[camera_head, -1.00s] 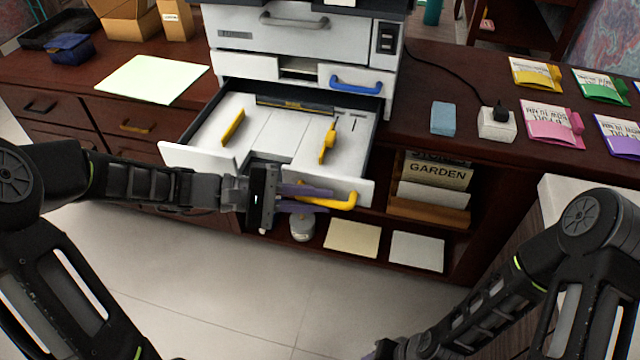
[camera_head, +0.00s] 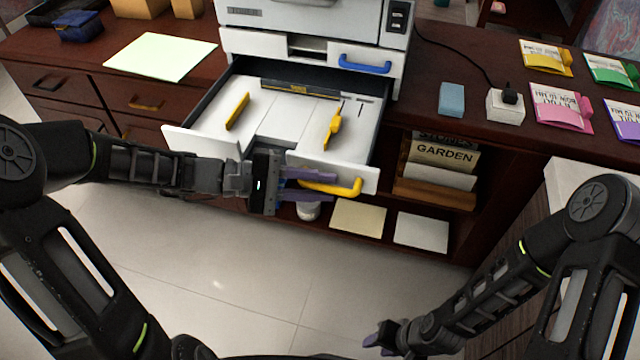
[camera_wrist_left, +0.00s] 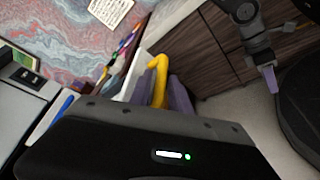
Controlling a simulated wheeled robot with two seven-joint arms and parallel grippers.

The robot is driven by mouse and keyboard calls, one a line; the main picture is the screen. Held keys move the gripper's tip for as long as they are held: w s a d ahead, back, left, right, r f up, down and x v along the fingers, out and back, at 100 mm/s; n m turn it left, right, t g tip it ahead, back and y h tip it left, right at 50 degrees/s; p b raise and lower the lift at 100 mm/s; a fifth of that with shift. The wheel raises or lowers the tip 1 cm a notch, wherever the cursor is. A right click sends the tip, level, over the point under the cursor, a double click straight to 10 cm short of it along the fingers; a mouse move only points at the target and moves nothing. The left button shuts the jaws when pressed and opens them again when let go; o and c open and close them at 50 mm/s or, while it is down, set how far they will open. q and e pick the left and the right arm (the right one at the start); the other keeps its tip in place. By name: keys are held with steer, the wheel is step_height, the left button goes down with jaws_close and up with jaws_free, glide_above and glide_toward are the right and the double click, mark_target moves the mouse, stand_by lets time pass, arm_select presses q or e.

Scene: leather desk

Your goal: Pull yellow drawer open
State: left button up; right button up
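The drawer with the yellow handle (camera_head: 350,189) stands pulled far out of the white cabinet, its inside in view from above. Its white front (camera_head: 364,176) faces me. My left gripper (camera_head: 318,184) comes in from the left and is shut on the yellow handle, one purple finger on each side. The left wrist view also shows the handle (camera_wrist_left: 160,72) between the two purple fingers. Part of the handle is hidden by the fingers. My right gripper (camera_head: 383,336) is low at the bottom of the head view, away from the drawer; its finger opening is unclear.
The drawer holds a yellow-handled tool (camera_head: 333,125) and a yellow strip (camera_head: 237,110). A drawer with a blue handle (camera_head: 365,64) is closed above. A shelf with books (camera_head: 440,165) is at right. The light floor (camera_head: 250,280) in front is clear.

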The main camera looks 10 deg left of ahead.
arm_select(q)
steer(key=v, duration=0.7)
steer(key=shift+s+a, duration=0.1)
steer(key=shift+a, duration=0.25)
